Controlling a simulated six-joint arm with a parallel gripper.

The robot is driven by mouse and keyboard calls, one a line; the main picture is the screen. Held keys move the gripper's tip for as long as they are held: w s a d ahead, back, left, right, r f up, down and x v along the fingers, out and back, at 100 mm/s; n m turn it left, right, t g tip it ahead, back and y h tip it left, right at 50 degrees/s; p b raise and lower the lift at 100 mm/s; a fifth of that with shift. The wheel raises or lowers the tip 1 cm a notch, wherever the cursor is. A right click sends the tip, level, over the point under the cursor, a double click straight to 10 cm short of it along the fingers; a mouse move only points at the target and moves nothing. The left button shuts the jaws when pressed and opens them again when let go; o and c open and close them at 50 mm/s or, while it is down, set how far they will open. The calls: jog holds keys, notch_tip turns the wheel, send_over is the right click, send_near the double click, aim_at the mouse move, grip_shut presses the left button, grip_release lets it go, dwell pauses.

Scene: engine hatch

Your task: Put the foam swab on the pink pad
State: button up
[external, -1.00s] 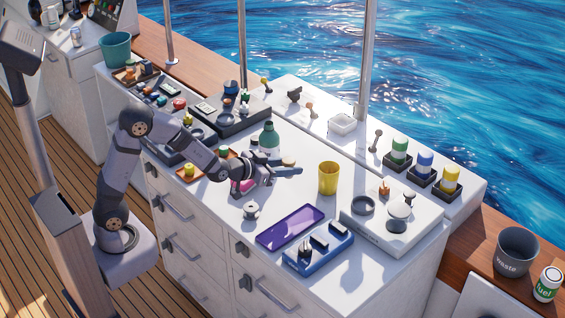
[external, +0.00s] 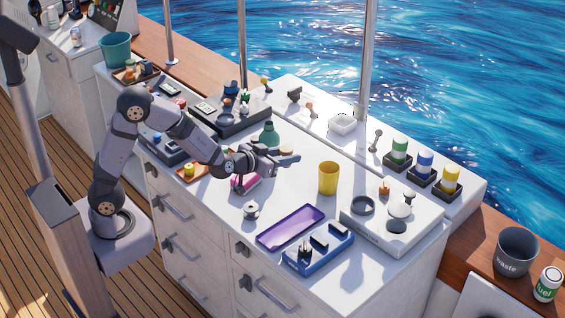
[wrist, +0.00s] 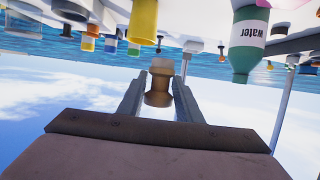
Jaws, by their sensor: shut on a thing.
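The foam swab (wrist: 160,68) is a short tan piece with a paler end, held between the two fingers of my gripper (wrist: 158,88) in the wrist view. In the external view my gripper (external: 286,160) points right above the white worktop, with the pale end of the swab just showing by its fingers. The gripper is shut on the swab. The pink pad (external: 246,184) lies on the worktop below and left of the fingers, partly hidden by my wrist. The swab is off to the right of the pad, apart from it.
A green water bottle (external: 269,136) stands close behind my gripper. A yellow cup (external: 328,178) stands to the right. A small metal pot (external: 251,210), a purple tray (external: 291,228) and a blue rack (external: 318,250) are nearer the front. Bare worktop lies between them.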

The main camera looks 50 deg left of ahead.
jog(key=s+a+n+y, duration=0.1)
jog(key=a+n+y, duration=0.35)
jog(key=a, duration=0.25)
jog(key=n+g+y, duration=0.2)
jog(key=n+y, duration=0.1)
jog(key=y, duration=0.1)
send_over(246, 180)
jog(key=w+a, duration=0.2)
jog(key=shift+m+h, duration=0.35)
jog(key=shift+s+a+f, duration=0.1)
jog(key=shift+s+f, duration=0.05)
jog(key=shift+f, duration=4.8)
jog(key=shift+f, duration=0.2)
jog(key=o, duration=1)
jog(key=shift+r, duration=0.1)
